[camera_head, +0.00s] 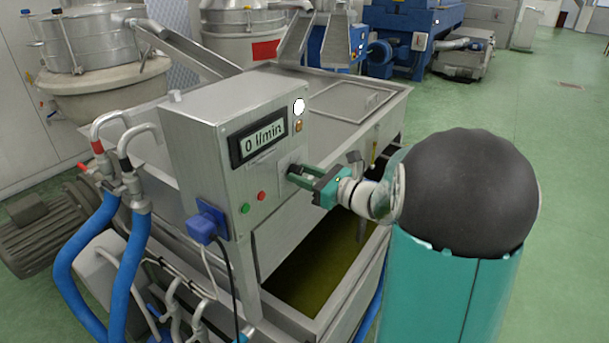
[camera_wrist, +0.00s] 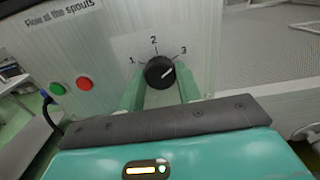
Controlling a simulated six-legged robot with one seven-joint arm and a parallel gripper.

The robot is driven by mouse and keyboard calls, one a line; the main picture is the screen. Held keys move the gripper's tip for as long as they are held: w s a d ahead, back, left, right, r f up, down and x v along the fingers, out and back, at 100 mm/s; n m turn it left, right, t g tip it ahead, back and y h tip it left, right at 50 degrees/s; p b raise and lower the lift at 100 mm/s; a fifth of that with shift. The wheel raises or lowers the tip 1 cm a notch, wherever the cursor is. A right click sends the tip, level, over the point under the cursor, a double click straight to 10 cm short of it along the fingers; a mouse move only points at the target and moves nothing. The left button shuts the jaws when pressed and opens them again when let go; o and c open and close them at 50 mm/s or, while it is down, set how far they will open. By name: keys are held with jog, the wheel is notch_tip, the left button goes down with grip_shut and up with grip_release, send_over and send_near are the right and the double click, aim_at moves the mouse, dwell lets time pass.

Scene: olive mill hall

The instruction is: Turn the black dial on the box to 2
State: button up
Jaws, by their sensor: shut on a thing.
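The black dial (camera_wrist: 160,72) sits on the front of the grey metal box (camera_head: 205,150), with the numbers 1, 2 and 3 printed around it. Its white mark points up and right, towards the 3. My gripper (camera_wrist: 160,80) has one green finger on each side of the dial and is shut on it. In the head view my gripper (camera_head: 296,174) reaches the box's right side from the right and mostly hides the dial. The box's display (camera_head: 262,141) reads "0 l/min".
A green button (camera_wrist: 57,89) and a red button (camera_wrist: 84,83) lie left of the dial. A blue plug (camera_head: 208,222) with cables and blue hoses (camera_head: 95,250) are at the box's left. An open tank with greenish liquid (camera_head: 320,262) lies below my gripper.

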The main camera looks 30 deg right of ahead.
jog(key=n, duration=0.5)
jog(key=shift+n, duration=0.4)
jog(key=n, duration=0.4)
jog(key=shift+s+n, duration=0.1)
jog(key=shift+n, duration=0.3)
jog(key=o, duration=1)
jog(key=v, duration=1.3)
jog(key=shift+s+d, duration=0.15)
jog(key=shift+s, duration=0.15)
